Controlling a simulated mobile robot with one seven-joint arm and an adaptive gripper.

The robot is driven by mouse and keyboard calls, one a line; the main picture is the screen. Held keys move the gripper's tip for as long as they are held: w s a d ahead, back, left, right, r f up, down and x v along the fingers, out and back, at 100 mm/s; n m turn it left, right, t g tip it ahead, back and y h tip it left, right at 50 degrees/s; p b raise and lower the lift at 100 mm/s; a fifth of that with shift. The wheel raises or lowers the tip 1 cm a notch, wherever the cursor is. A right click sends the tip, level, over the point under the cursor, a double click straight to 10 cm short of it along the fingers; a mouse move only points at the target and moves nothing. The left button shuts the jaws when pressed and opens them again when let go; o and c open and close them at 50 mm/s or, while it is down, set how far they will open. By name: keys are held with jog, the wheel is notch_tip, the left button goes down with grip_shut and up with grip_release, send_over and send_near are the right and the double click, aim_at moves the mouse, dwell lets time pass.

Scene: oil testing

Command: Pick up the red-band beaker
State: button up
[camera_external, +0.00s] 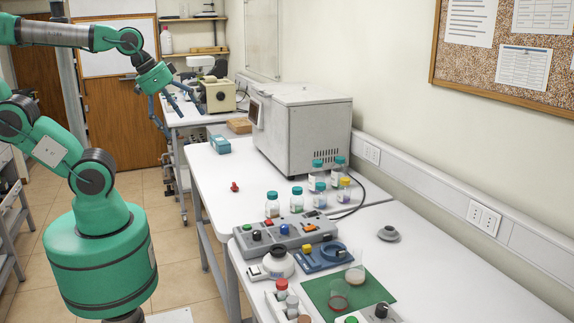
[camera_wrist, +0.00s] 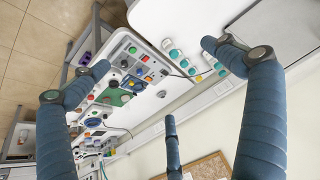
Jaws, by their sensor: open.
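The beaker with a reddish ring (camera_external: 338,301) stands on a green mat (camera_external: 374,292) near the front of the right-hand bench in the external view. A second, pale beaker (camera_external: 355,276) stands just behind it on the mat. My gripper (camera_external: 174,108) is raised at the upper left, far from the beakers and apart from everything. In the wrist view my gripper (camera_wrist: 160,82) shows blue fingers spread wide with nothing between them. The green mat also shows there (camera_wrist: 111,97), but the beakers are too small to make out.
Several teal-capped bottles (camera_external: 272,206) and one yellow-capped bottle stand in front of a grey oven-like machine (camera_external: 306,130). A grey control box (camera_external: 287,232), a blue device (camera_external: 325,256) and a white bottle rack (camera_external: 284,303) crowd the mat's left side. The bench to the right is mostly clear.

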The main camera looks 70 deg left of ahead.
jog(key=c, duration=1)
jog(key=shift+w+r, duration=0.1)
jog(key=shift+c, duration=0.2)
jog(key=w+d+r+n+g+p, duration=0.1)
jog(key=w+d+r+p, duration=0.1)
jog(key=w+d, duration=0.4)
jog(key=w+d+r+g+p, duration=0.15)
jog(key=w+d, duration=0.25)
jog(key=w, duration=0.4)
jog(key=w+d+f+h+p, duration=0.1)
jog(key=w+d+f+p, duration=0.2)
jog(key=w+d, duration=0.9)
jog(key=w+d+f+n+g+p, duration=0.1)
jog(key=d+f+p, duration=0.2)
jog(key=d+f, duration=0.8)
jog(key=w+d+f+n+g+y+p, duration=0.1)
jog(key=d+f+g+p, duration=0.1)
jog(key=d+f, duration=0.9)
jog(key=d+p, duration=0.1)
jog(key=d, duration=0.6)
jog(key=shift+w+d+f+n, duration=0.15)
jog(key=shift+d+n, duration=0.15)
jog(key=shift+d, duration=0.1)
jog(key=shift+f, duration=0.15)
